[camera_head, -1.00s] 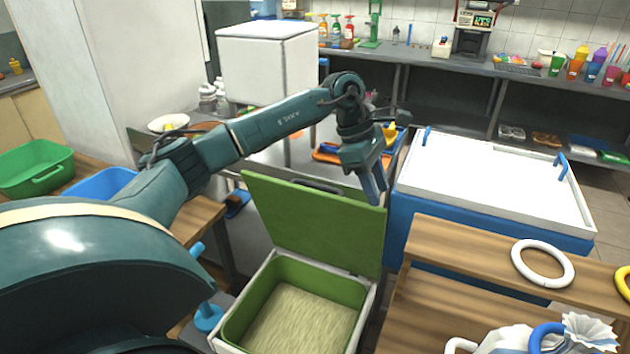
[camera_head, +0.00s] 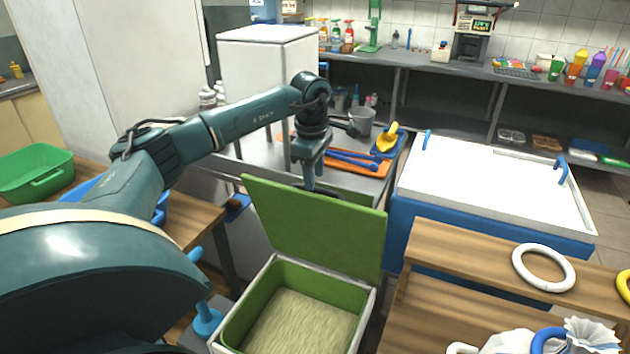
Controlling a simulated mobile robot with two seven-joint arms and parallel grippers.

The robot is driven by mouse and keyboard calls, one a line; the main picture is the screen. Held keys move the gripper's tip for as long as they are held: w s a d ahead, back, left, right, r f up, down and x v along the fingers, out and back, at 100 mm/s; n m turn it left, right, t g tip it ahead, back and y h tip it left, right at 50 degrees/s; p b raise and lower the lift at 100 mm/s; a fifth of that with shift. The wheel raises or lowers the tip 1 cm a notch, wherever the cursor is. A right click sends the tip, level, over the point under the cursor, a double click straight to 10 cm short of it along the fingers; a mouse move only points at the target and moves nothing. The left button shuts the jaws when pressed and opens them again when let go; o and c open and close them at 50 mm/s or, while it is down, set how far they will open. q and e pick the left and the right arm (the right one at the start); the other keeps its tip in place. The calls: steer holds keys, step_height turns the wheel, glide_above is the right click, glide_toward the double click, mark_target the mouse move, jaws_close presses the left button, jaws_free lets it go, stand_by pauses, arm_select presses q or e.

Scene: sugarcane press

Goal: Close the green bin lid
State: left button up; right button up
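The green bin lid (camera_head: 318,229) stands open, raised at the back of the bin. The bin (camera_head: 296,314) has a pale rim, green inner walls and a tan filling. My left gripper (camera_head: 309,184) points down at the top edge of the lid, near the dark handle there. Its fingertips look close to or partly behind that edge; I cannot tell whether they touch it. Whether its fingers are open or shut does not show. My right gripper is not in view.
A white-topped blue chest (camera_head: 497,184) stands right of the bin. A wooden shelf (camera_head: 470,255) with a white ring (camera_head: 543,267) is at the front right. Behind the lid, a metal table holds an orange tray (camera_head: 350,165) and a grey bucket (camera_head: 362,121).

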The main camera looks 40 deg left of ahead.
arm_select(q)
steer(key=shift+w+f, duration=0.15)
steer(key=shift+f, duration=1.25)
steer(key=shift+c, duration=0.4)
jaws_close()
